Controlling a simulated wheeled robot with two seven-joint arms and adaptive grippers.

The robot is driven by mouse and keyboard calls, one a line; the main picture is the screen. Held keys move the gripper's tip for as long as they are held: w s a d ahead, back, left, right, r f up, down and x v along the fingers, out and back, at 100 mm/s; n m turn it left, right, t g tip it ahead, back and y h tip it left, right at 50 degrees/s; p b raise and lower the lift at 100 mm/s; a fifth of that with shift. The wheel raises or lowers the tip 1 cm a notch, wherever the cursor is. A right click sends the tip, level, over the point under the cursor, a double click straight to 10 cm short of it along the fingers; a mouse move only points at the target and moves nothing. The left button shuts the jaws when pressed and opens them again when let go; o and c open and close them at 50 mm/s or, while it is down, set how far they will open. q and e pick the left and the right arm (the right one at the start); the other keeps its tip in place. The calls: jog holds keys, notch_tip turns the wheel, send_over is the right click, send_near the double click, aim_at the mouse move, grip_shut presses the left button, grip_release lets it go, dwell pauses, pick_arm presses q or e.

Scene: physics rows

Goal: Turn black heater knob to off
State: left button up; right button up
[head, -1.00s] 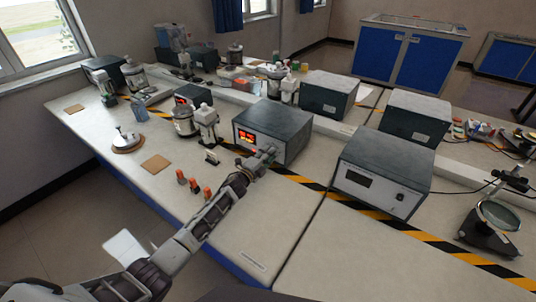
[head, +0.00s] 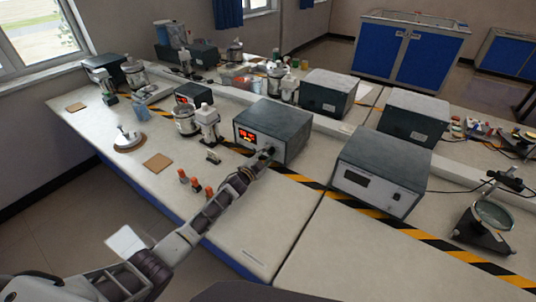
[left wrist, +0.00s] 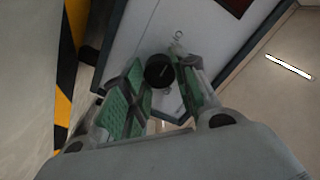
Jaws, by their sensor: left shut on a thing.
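The heater is a dark grey box (head: 275,122) with a pale front and a lit red display (head: 246,135). Its black knob (left wrist: 159,70) shows in the left wrist view, low on the pale front face. My left gripper (head: 264,158) is at the front of the box, below and right of the display. In the left wrist view its green-padded fingers (left wrist: 160,78) are on both sides of the knob and shut on it. The knob's pointer setting is too small to read. In the head view the gripper hides the knob. My right gripper is out of view.
Another grey box (head: 382,165) stands to the right, with black and yellow tape (head: 300,179) running between. Several orange-topped small items (head: 196,185) are left of my forearm. A white bottle-like device (head: 208,125) stands left of the heater.

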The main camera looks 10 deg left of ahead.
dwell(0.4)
pick_arm(q)
jog(key=o, duration=1)
jog(key=shift+v, duration=6.05)
jog(key=shift+f, duration=0.15)
